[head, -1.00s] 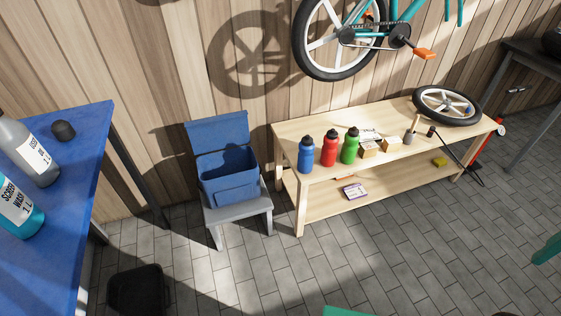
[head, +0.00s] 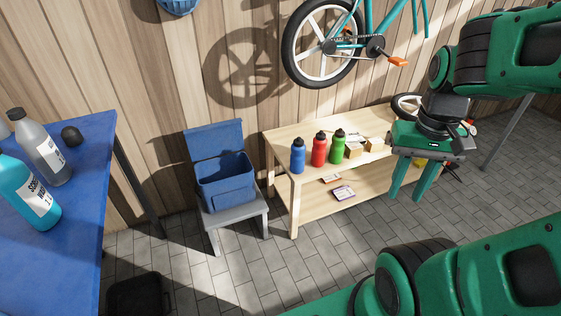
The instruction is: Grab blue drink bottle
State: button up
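The blue drink bottle (head: 297,157) has a black cap and stands upright at the left end of the wooden workbench (head: 283,141), near its front edge. A red bottle (head: 319,150) and a green bottle (head: 338,147) stand in a row to its right. My green gripper (head: 409,198) hangs to the right of the bottles, apart from them, with its fingers pointing down. Its two fingers are spread with a gap between them and nothing in it. My arm hides the right part of the bench.
Small boxes (head: 353,150) lie right of the bottles. A bicycle hangs above. The paved floor in front is mostly clear.

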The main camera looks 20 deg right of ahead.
aim_at(298, 146)
jog(key=u, duration=0.1)
jog(key=i, duration=1)
jog(key=z, duration=0.05)
